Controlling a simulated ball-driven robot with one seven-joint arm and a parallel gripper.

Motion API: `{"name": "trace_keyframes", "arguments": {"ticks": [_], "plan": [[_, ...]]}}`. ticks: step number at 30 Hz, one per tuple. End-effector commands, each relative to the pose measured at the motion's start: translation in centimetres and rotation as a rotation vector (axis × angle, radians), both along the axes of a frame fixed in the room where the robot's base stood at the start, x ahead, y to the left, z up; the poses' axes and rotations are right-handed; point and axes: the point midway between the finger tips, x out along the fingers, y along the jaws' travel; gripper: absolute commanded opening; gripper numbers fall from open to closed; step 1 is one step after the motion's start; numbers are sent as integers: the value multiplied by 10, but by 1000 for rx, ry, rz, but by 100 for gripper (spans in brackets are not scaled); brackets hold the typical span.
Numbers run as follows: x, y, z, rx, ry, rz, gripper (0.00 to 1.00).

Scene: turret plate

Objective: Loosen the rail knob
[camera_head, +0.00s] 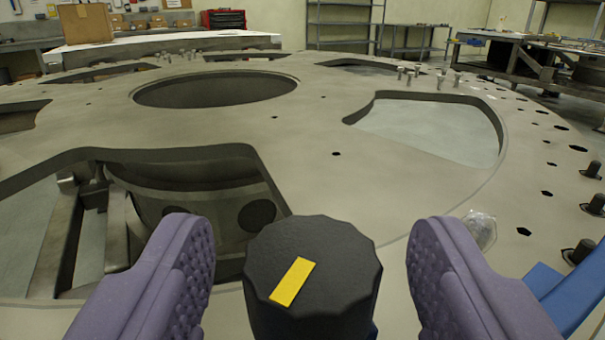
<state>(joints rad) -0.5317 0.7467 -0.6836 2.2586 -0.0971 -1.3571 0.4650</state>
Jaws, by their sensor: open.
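The rail knob (345,255) is black and faceted, with a yellow rectangular mark on its flat top. It stands at the bottom middle of the view, and the yellow mark slants up to the right. My gripper (312,262) is open, with one purple, studded finger on each side of the knob. A gap shows between the knob and each finger, so neither touches it in this view. The knob's lower part is cut off by the bottom edge, with a bit of blue beside it.
The large grey turret plate (320,120) has several big cut-outs and a round central opening. Loose bolts (408,74) stand at the far right. Black pegs (592,203) line the right edge. A blue part (560,295) lies at the lower right, beside the right finger.

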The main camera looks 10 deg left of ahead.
Motion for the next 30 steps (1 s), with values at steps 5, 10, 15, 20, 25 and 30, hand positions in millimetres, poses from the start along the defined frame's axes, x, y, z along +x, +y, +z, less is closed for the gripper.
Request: {"name": "trace_keyframes", "arguments": {"ticks": [5,10,15,20,25,30], "plan": [[26,3,-1,-1,-2,2,65],[34,4,0,1,0,1,65],[34,4,1,1,0,0,65],[34,4,0,1,0,0,33],[34,4,0,1,0,1,14],[34,3,0,2,0,21,14]]}}
